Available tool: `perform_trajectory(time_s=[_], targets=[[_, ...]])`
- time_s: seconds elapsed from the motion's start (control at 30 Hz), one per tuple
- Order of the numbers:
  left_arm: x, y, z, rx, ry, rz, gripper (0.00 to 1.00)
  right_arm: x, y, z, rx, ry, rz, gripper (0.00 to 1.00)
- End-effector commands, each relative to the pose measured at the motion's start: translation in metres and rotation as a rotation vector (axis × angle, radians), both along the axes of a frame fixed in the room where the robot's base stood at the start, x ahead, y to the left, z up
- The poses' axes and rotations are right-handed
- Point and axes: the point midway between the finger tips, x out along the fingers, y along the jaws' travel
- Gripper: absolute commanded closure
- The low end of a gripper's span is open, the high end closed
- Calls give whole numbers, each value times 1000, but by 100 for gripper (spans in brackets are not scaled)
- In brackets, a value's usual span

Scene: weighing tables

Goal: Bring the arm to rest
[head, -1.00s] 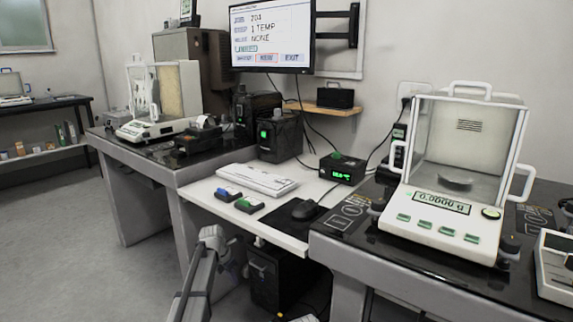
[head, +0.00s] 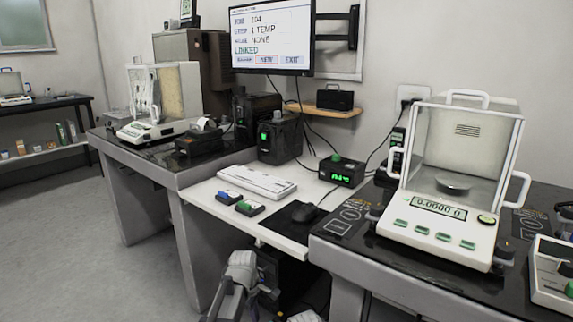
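One of my arms, grey and white, reaches up from the bottom edge of the head view, left of centre. Its end, with what looks like my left gripper (head: 266,291), is low in front of the desk, below the tabletop and apart from it. The fingers are small and dark against the shadow under the desk, so I cannot tell whether they are open or shut. I see nothing held there. A small pale piece shows at the bottom edge to its right; I cannot tell what it is. My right gripper is not in view.
The white desk (head: 205,190) holds a keyboard (head: 257,181), a blue button (head: 229,196), a green button (head: 249,207) and a mouse (head: 304,212). A glass-cased balance (head: 436,226) stands on the right table, another (head: 152,129) on the left. A monitor (head: 271,35) hangs behind. Floor at left is clear.

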Motion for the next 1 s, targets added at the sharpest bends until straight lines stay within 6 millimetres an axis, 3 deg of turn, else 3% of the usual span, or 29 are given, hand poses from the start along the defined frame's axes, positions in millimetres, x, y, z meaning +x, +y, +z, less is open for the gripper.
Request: perform_trajectory(time_s=[0.03, 0.3, 0.6, 0.67, 0.7, 1.0], targets=[[-32, -8, 6, 26, 4, -141, 100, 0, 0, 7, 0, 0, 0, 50], [-138, -31, 21, 145, 47, -922, 100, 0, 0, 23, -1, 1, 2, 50], [-216, -33, 34, 201, 106, -1522, 100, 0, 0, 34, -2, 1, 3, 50], [-230, -32, 36, 206, 119, -1625, 100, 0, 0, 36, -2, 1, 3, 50], [-224, -33, 52, 206, 119, -1625, 100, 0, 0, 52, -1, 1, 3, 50], [-222, -34, 124, 203, 117, -1614, 100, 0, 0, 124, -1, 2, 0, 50]])
